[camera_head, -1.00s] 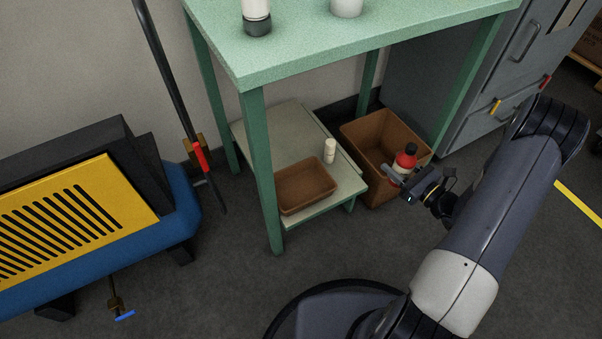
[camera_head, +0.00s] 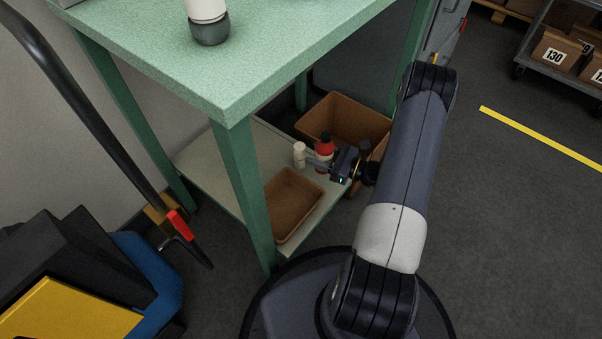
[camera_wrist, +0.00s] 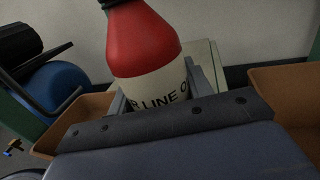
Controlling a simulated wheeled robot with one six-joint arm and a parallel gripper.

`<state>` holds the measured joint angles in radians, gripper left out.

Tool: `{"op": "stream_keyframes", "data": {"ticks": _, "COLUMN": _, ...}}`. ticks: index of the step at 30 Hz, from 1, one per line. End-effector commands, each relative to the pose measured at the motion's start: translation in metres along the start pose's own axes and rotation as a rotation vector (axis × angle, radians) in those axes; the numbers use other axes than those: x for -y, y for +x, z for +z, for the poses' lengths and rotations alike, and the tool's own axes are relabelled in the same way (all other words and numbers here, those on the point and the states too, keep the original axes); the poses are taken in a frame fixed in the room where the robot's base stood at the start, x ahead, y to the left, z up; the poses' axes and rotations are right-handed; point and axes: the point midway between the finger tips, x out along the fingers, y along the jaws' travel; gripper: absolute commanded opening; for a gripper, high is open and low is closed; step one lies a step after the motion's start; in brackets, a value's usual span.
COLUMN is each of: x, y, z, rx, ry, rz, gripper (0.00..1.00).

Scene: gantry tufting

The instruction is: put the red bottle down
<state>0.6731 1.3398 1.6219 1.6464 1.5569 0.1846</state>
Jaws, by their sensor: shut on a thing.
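The red bottle (camera_head: 324,146) has a red upper part, a dark cap and a pale label. My gripper (camera_head: 327,164) is shut on it, with the bottle close to upright. In the head view it appears over the lower shelf (camera_head: 257,144) of the green table, beside a small white bottle (camera_head: 299,154). I cannot tell whether its base touches the shelf. In the wrist view the red bottle (camera_wrist: 143,42) stands between the fingers, its label partly showing and its base hidden by my gripper (camera_wrist: 160,90).
A brown tray (camera_head: 289,205) lies on the lower shelf at the front. A brown bin (camera_head: 345,117) stands behind to the right. The green tabletop (camera_head: 228,86) and its front leg (camera_head: 243,195) rise close by. Bare floor (camera_head: 500,230) lies to the right.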

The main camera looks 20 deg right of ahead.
Motion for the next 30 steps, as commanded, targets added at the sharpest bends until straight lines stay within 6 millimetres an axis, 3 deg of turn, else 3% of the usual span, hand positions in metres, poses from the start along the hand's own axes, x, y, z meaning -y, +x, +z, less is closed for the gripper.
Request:
{"op": "stream_keyframes", "data": {"ticks": 1, "x": 0.0, "y": 0.0, "z": -0.013, "rx": 0.001, "ry": 0.001, "rz": 0.0, "gripper": 0.17}}
{"op": "stream_keyframes", "data": {"ticks": 8, "x": 0.0, "y": 0.0, "z": -0.03, "rx": 0.001, "ry": 0.0, "rz": 0.0, "gripper": 0.17}}
{"op": "stream_keyframes", "data": {"ticks": 15, "x": 0.0, "y": 0.0, "z": -0.061, "rx": 0.001, "ry": -0.001, "rz": 0.0, "gripper": 0.17}}
{"op": "stream_keyframes", "data": {"ticks": 26, "x": 0.001, "y": 0.0, "z": -0.065, "rx": 0.001, "ry": -0.002, "rz": 0.0, "gripper": 0.17}}
{"op": "stream_keyframes", "data": {"ticks": 27, "x": 0.0, "y": 0.0, "z": -0.064, "rx": 0.0, "ry": -0.002, "rz": 0.0, "gripper": 0.49}}
{"op": "stream_keyframes", "data": {"ticks": 30, "x": 0.0, "y": 0.0, "z": -0.064, "rx": 0.0, "ry": -0.001, "rz": 0.0, "gripper": 0.57}}
